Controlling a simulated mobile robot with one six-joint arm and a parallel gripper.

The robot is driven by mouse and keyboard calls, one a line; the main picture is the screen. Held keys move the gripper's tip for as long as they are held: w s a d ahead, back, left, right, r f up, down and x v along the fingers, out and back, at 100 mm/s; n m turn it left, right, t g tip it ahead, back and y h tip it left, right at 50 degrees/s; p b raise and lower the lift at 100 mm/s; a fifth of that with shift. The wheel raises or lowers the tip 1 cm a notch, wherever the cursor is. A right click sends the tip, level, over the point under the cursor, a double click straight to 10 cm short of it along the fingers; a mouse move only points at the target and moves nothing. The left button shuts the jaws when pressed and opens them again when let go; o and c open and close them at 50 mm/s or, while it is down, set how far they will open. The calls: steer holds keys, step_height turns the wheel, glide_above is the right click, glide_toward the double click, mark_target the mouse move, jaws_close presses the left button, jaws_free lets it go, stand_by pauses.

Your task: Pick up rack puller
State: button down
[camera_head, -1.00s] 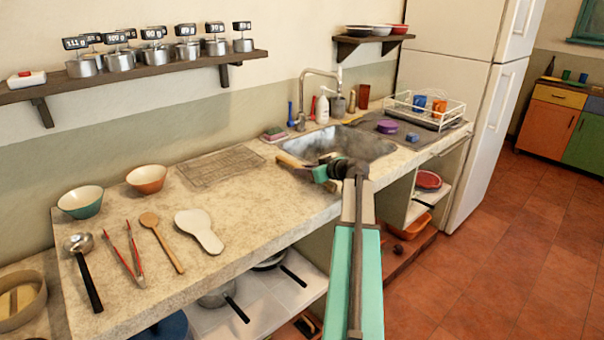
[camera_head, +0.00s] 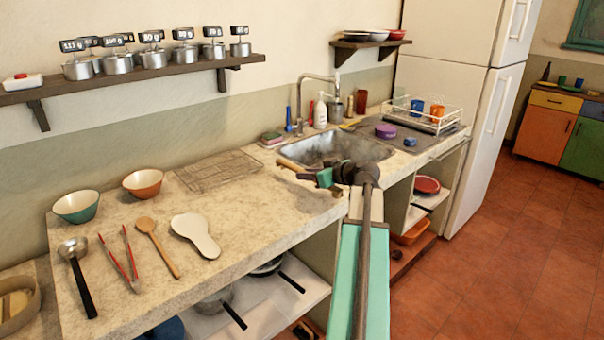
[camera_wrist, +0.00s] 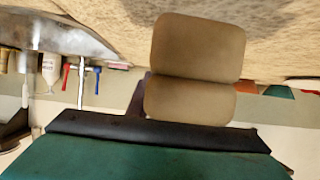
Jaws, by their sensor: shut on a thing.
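My gripper (camera_head: 310,176), with a teal hand, is over the counter just in front of the sink. It is shut on a small tan-brown wooden piece, which I take to be the rack puller (camera_head: 289,164). The piece points left from the gripper in the head view. The hand hides part of it, and its full shape is unclear. In the wrist view two rounded tan blocks fill the middle above the teal hand. I cannot tell which of them belong to the fingers. Any gap to the counter is hard to judge.
The stone counter (camera_head: 262,205) holds a wire rack (camera_head: 216,170), two bowls, a spoon rest (camera_head: 196,235), a wooden spoon, red tongs (camera_head: 120,262) and a ladle. The metal sink (camera_head: 330,150) lies behind my gripper. Open shelves with pans are below. Red floor is clear at right.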

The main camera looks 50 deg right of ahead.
steer(key=s+a, duration=0.1)
steer(key=s, duration=0.1)
steer(key=s+a, duration=0.2)
steer(key=s, duration=0.1)
steer(key=s+a+b, duration=0.1)
steer(key=s+a, duration=0.1)
steer(key=shift+s+r, duration=0.35)
steer(key=shift+r, duration=0.05)
stand_by(0.4)
steer(key=shift+w, duration=0.1)
